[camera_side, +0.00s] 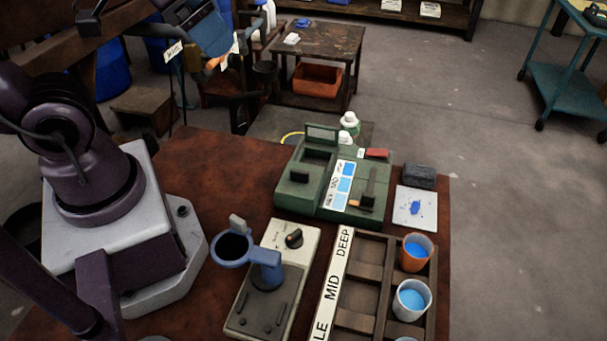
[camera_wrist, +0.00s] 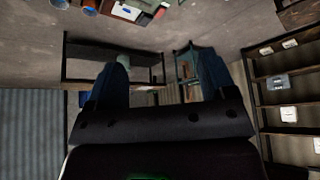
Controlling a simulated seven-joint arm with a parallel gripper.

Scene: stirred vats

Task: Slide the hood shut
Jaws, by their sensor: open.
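A green bench instrument (camera_side: 293,194) stands at the back of the brown table in the side view. A green framed panel (camera_side: 322,134) stands up at its rear, with a dark recess in front of it. A black block-like handle (camera_side: 299,177) sits on its left part. Which part is the hood, and how far it is open, I cannot tell for certain. My gripper (camera_wrist: 161,66) shows two dark blue fingers spread apart in the wrist view, with nothing between them. It points away from the instrument, toward the room's shelves.
A wooden rack (camera_side: 367,250) marked MID and DEEP holds an orange cup (camera_side: 416,253) and a white cup (camera_side: 411,299) of blue liquid. A white tile (camera_side: 414,207) with a blue blot lies right.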

